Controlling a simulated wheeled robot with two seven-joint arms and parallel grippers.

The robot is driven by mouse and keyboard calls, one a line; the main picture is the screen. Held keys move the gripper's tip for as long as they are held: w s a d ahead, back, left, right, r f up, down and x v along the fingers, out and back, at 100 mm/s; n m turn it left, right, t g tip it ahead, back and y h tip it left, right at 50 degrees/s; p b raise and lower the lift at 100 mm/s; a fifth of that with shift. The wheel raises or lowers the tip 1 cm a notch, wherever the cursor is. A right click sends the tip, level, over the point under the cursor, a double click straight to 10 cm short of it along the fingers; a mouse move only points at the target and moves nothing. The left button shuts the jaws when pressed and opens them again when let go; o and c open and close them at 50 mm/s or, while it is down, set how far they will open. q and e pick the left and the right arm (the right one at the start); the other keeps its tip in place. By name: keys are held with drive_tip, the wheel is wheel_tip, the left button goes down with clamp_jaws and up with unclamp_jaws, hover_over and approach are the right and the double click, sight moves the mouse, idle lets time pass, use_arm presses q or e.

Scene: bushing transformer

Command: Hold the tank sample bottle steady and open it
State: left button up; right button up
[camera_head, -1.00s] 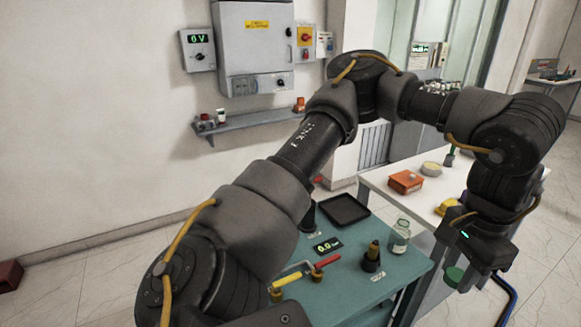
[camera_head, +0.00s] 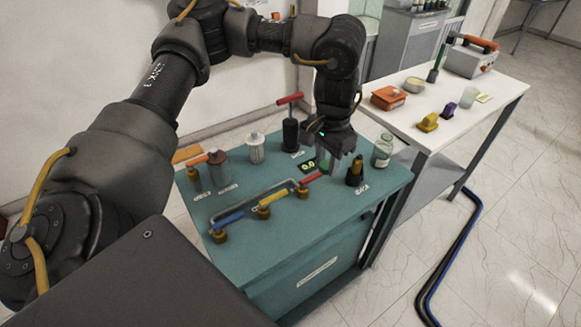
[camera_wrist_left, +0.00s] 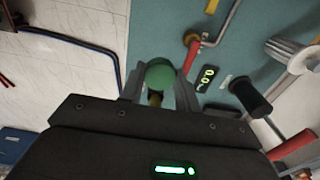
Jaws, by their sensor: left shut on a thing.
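The clear glass bottle (camera_head: 381,152) stands upright near the back right corner of the teal bench (camera_head: 275,250). My left gripper (camera_head: 334,158) points down over the bench, left of the bottle and apart from it. It is shut on a round green piece (camera_wrist_left: 161,73), which shows between the fingers in the left wrist view; a brownish part shows just below it there. I cannot tell whether this piece is a cap or a knob. The bottle cannot be made out in the left wrist view. My right gripper is not in view.
A black fitting with a brass top (camera_head: 355,172) stands close to my left gripper. A pipe with red, yellow and blue handles (camera_head: 272,197) crosses the bench. A red-handled black cylinder (camera_head: 290,130) stands behind. A white table (camera_head: 455,115) is at right.

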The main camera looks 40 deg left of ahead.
use_arm(q)
drive_tip(key=shift+w+a+f, duration=0.2)
drive_tip(key=shift+a+f, duration=0.35)
drive_tip(key=shift+f, duration=0.35)
drive_tip(key=shift+a+f, duration=0.1)
drive_tip(key=shift+a, duration=0.05)
drive_tip(key=w+a+f+p, duration=0.1)
drive_tip(key=w+a+f, duration=0.25)
drive_tip(key=a, duration=0.55)
hover_over(293, 174)
drive_tip(key=f, duration=0.5)
drive_tip(key=shift+d+f, duration=0.25)
drive_tip(key=shift+d, duration=0.15)
drive_tip(key=shift+a+f, duration=0.15)
drive_tip(key=shift+a, duration=0.05)
drive_tip(key=shift+a+f+b, duration=0.15)
drive_tip(key=shift+f+b, duration=0.05)
drive_tip(key=shift+b, duration=0.1)
drive_tip(key=shift+w+a+f, duration=0.1)
drive_tip(key=shift+f, duration=1.55)
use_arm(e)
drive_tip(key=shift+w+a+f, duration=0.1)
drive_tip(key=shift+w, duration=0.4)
